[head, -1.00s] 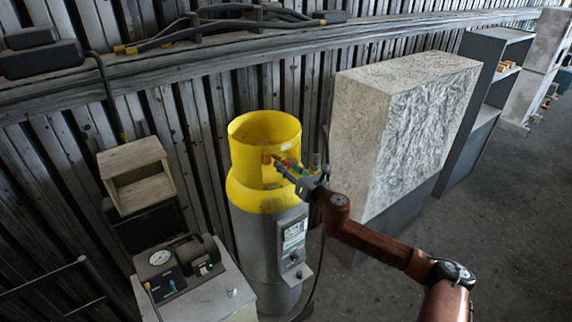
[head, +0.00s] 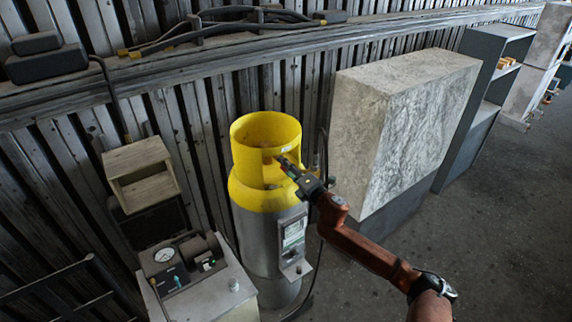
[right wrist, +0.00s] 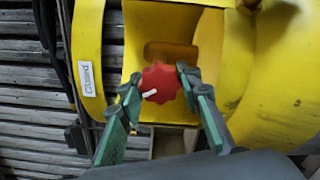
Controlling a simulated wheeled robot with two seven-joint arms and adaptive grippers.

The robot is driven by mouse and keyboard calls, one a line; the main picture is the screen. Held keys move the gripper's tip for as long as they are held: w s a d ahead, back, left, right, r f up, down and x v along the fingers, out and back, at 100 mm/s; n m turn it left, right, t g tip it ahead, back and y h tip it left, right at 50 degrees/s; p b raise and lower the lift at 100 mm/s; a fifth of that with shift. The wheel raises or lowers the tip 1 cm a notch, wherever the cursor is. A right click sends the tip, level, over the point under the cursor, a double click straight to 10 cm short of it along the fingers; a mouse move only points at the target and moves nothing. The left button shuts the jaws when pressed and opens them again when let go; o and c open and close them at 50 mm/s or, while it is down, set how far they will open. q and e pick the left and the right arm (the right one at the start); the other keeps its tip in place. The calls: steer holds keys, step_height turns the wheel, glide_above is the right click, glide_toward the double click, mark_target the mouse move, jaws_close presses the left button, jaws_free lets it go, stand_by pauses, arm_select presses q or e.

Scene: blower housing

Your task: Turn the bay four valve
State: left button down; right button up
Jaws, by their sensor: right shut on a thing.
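A yellow-topped grey cylinder (head: 266,195) stands upright against the ribbed wall in the head view. Its yellow collar has an opening facing my right arm. In the right wrist view a red lobed valve knob (right wrist: 160,84) with a white mark pointing to the lower left sits in that opening. My right gripper (head: 281,160) is at the collar opening. In the right wrist view its green fingers (right wrist: 158,85) stand on both sides of the knob and are shut on it. In the head view the knob is hidden behind the gripper. My left gripper is not in view.
A large stone-textured block (head: 405,130) stands right of the cylinder. A bench with a gauge device (head: 185,262) is at the lower left, with a small wooden box (head: 140,175) behind it. The floor at the right is clear.

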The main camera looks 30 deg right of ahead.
steer(key=m+p, duration=0.2)
steer(key=m, duration=0.4)
steer(key=shift+d+p, duration=0.1)
steer(key=shift+p, duration=0.25)
steer(key=shift+m, duration=0.3)
steer(key=o, duration=1.2)
steer(key=shift+c, duration=0.2)
steer(key=s, duration=1.2)
steer(key=shift+d, duration=0.45)
